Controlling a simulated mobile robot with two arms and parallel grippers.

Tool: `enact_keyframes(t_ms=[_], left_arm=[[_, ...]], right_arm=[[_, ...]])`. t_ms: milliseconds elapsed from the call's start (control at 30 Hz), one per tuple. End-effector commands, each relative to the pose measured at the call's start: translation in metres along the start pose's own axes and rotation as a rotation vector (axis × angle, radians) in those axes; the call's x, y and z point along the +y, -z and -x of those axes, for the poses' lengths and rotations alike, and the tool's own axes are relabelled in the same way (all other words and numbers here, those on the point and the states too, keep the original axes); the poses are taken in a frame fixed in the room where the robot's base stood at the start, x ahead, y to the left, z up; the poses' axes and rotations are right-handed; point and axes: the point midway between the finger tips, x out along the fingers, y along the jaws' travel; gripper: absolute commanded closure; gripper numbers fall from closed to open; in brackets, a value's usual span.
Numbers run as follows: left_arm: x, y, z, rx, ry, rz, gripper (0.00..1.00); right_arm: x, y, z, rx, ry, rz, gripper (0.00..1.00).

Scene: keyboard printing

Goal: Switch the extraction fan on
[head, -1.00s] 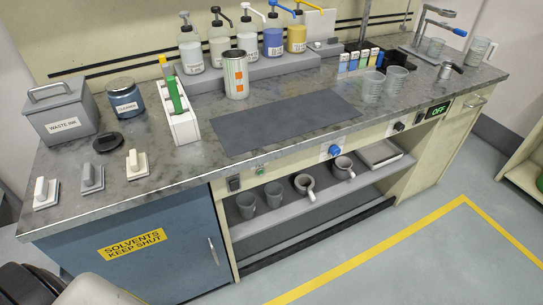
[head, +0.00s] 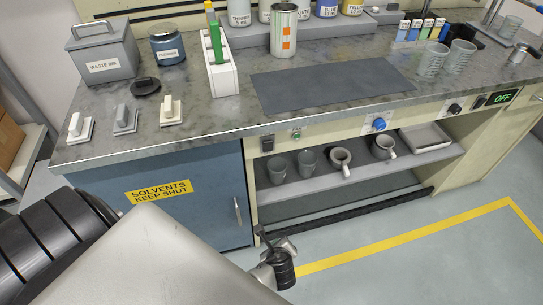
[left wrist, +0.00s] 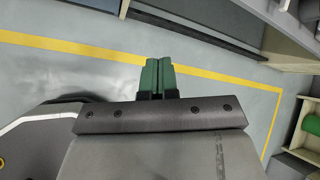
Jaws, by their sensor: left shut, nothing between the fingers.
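The bench front carries a black rocker switch (head: 267,143) at the left and a small green button (head: 296,135) beside it. Further right are a blue knob (head: 379,125), a black knob (head: 455,108), a dark switch (head: 479,101) and a display (head: 503,97) reading OFF in green. No label shows which control belongs to the fan. My left arm comes in from the lower left in the head view. In the left wrist view, my left gripper (left wrist: 158,76) has its green fingers together, empty, above the floor. My right gripper is out of view.
Three lever switches on pale plates (head: 76,128) stand on the bench's left end. A blue cabinet (head: 210,205) reads "SOLVENTS KEEP SHUT". Mugs stand on the shelf (head: 300,200) below the controls. The floor before the bench is clear, with a yellow line (head: 420,238).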

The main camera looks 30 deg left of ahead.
Motion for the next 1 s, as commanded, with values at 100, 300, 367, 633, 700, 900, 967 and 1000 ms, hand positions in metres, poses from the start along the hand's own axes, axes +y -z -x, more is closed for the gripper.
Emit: enact_keyframes(t_ms=[100,300,367,633,700,900,967,1000], left_arm=[[-0.082,-0.060,0.044,-0.300,0.101,-0.288,1.00],[-0.132,-0.133,0.120,-0.639,0.047,-0.476,1.00],[-0.136,-0.142,0.132,-0.682,0.027,-0.492,1.00],[-0.138,-0.150,0.142,-0.714,0.007,-0.507,1.00],[-0.138,-0.150,0.142,-0.714,0.007,-0.507,1.00],[-0.139,-0.156,0.134,-0.716,0.007,-0.508,1.00],[-0.141,-0.161,0.128,-0.716,0.007,-0.507,1.00],[-0.142,-0.166,0.123,-0.717,0.007,-0.506,1.00]], right_arm=[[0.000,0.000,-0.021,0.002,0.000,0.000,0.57],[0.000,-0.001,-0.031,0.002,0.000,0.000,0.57],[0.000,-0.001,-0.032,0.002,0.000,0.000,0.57],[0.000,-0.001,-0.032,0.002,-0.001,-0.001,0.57],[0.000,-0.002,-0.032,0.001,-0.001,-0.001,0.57],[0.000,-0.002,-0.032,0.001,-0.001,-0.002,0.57],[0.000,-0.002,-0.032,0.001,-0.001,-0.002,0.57],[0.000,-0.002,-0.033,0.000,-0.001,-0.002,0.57]])
